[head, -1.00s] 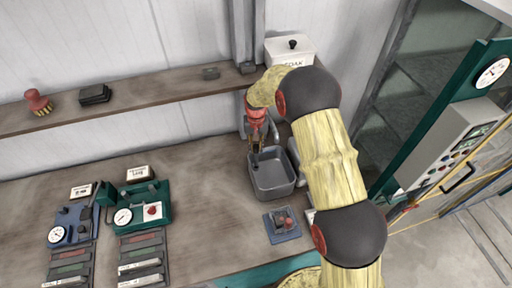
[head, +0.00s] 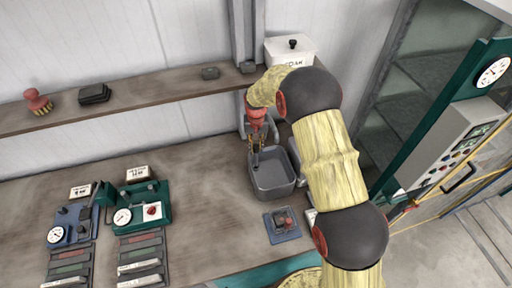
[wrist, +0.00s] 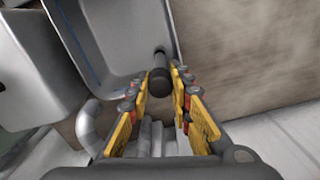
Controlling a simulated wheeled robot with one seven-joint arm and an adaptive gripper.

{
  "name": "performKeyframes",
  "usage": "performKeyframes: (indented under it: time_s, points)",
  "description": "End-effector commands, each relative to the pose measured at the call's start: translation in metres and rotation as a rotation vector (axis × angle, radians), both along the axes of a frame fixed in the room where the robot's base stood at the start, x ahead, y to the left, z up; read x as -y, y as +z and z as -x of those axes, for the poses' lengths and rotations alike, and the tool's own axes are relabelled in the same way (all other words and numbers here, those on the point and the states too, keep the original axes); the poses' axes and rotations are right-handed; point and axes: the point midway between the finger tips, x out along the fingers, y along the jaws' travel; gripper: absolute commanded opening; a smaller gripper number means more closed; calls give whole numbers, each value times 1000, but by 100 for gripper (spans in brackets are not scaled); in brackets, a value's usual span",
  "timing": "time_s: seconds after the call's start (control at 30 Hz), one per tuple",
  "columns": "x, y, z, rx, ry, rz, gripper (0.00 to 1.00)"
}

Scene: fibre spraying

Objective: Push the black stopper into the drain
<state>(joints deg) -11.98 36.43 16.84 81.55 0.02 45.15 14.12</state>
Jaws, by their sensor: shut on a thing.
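My gripper (head: 257,146) points down at the back left of the grey sink basin (head: 275,187). In the wrist view its yellow fingers (wrist: 160,92) are shut on the black stopper (wrist: 160,78), a dark cylinder with a narrower far end. The stopper also shows as a small dark piece (head: 256,159) below the fingertips in the head view. Its far end lies over the basin's edge area in the wrist view; I cannot tell whether it touches the basin. I cannot make out the drain.
A small blue-grey tray (head: 283,225) lies in front of the basin. Grey pipes (wrist: 90,125) are close beside the gripper. Gauge devices (head: 140,207) stand at the left, and the worktop between them and the basin is clear.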

Motion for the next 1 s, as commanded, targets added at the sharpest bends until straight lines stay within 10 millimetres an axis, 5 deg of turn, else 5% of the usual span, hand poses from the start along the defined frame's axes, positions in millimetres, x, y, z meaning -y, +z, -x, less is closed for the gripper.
performKeyframes:
  time_s: [1.0]
  points:
    - [0,-18,0,0,0,0,0]
